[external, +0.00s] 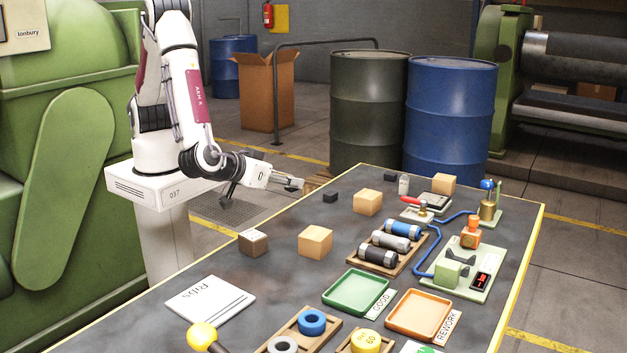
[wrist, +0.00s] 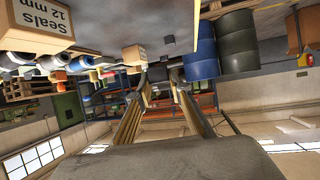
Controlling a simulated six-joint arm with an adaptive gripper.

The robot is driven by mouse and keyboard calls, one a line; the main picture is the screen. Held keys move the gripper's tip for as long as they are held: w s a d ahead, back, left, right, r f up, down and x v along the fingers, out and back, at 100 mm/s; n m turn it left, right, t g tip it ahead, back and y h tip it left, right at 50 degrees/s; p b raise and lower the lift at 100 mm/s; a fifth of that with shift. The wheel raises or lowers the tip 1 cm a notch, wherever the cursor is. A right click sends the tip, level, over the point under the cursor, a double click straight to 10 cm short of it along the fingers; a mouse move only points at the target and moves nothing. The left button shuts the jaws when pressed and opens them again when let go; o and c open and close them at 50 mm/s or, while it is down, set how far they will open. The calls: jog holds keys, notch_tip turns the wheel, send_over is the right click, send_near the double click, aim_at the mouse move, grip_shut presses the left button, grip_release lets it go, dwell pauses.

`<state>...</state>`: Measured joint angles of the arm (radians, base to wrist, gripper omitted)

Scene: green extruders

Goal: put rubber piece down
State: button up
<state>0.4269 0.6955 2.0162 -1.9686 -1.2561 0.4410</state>
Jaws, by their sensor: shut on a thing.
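My gripper (external: 288,183) is held level above the left edge of the workbench, its fingers pointing right. Its two long fingers also show in the wrist view (wrist: 161,82), with dark shapes at their tips. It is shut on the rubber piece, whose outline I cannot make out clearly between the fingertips. Two small dark blocks lie on the bench beyond the gripper: a nearer one (external: 330,196) and a farther one (external: 390,177). I cannot tell from the views whether they are rubber too.
Cardboard boxes (external: 315,241) stand on the bench (external: 290,285). A wooden rack (external: 402,266) holds cylinders. A green tray (external: 355,292) marked GOOD and an orange tray (external: 419,314) marked REWORK lie nearer. Drums (external: 450,115) stand behind. Bare bench lies below the gripper's right side.

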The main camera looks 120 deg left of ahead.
jog(key=d, duration=0.1)
jog(key=r+m+t+h, duration=0.1)
jog(key=m+t+h, duration=0.9)
jog(key=m+h, duration=0.45)
send_over(218, 292)
jog(key=shift+r+m+y, duration=0.15)
jog(key=shift+m+y, duration=0.5)
jog(key=shift+y, duration=0.3)
jog(key=shift+f, duration=2.9)
jog(key=shift+f, duration=0.1)
jog(key=shift+f, duration=2)
